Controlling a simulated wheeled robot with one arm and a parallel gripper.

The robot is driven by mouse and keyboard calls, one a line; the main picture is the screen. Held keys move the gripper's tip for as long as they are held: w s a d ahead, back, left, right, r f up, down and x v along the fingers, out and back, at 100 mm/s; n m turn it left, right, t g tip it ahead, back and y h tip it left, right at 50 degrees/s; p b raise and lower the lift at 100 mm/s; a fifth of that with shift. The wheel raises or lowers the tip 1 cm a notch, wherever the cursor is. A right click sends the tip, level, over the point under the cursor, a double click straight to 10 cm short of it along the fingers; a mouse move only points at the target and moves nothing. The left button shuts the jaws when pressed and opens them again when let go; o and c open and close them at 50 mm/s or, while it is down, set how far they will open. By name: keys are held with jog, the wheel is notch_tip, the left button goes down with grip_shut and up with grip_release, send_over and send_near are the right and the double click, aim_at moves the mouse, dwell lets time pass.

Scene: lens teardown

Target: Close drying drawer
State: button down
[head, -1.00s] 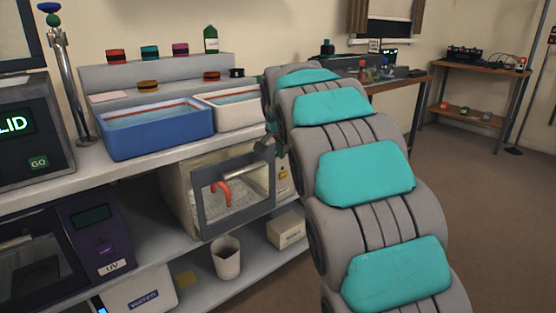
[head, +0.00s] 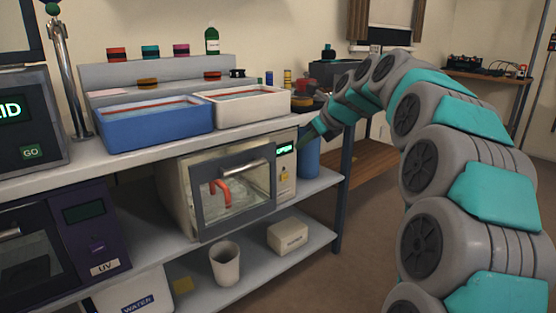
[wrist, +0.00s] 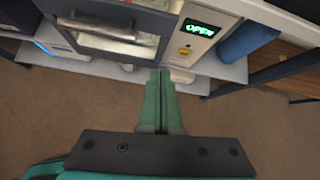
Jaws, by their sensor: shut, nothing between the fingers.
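The drying drawer is a pale box on the middle shelf with a grey-framed glass front (head: 238,218) and a bar handle. Its front stands out from the body, and a red curved item (head: 219,192) shows inside. A green display (head: 285,149) beside it reads OPEN, which also shows in the wrist view (wrist: 200,29).
Blue (head: 145,132) and white (head: 238,121) tubs stand on the counter above. A blue cylinder (head: 309,158) is right of the unit, near a dark shelf post (head: 343,195). A cup (head: 225,265) and small box (head: 288,237) are on the lower shelf. Floor is clear in front.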

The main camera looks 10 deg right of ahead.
jog(key=m, duration=0.2)
jog(key=b, duration=0.1)
send_near(272, 157)
jog(key=shift+n, duration=0.3)
jog(key=x, duration=0.5)
jog(key=shift+s+f, duration=0.3)
jog(key=shift+f, duration=0.15)
jog(key=shift+w+a+y, duration=0.2)
jog(key=shift+w+y, duration=0.1)
jog(key=shift+w, duration=0.2)
